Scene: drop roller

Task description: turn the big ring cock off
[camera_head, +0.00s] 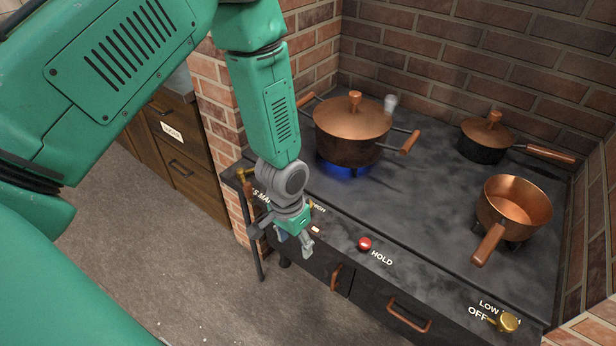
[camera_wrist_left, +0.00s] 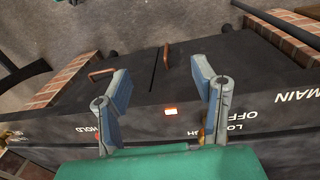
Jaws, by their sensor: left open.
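My left gripper (camera_head: 298,240) is open and empty at the front edge of the stove, in front of the left burner's part of the control panel. Its two spread fingers also show in the left wrist view (camera_wrist_left: 160,82). The big ring cock is mostly hidden behind the gripper; a sliver of brass (camera_wrist_left: 208,126) shows behind one finger in the wrist view, with part of a LOW/OFF label beside it. I cannot tell how the cock is turned. A blue flame (camera_head: 345,169) burns under the large lidded copper pot (camera_head: 352,128). My right gripper is not in view.
A red HOLD button (camera_head: 365,244) sits on the panel. Another brass cock (camera_head: 508,322) is at the right end. A small lidded pan (camera_head: 487,137) and an open copper saucepan (camera_head: 513,205) stand on the stove (camera_head: 425,180). Handled drawers (camera_head: 408,315) are below the panel.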

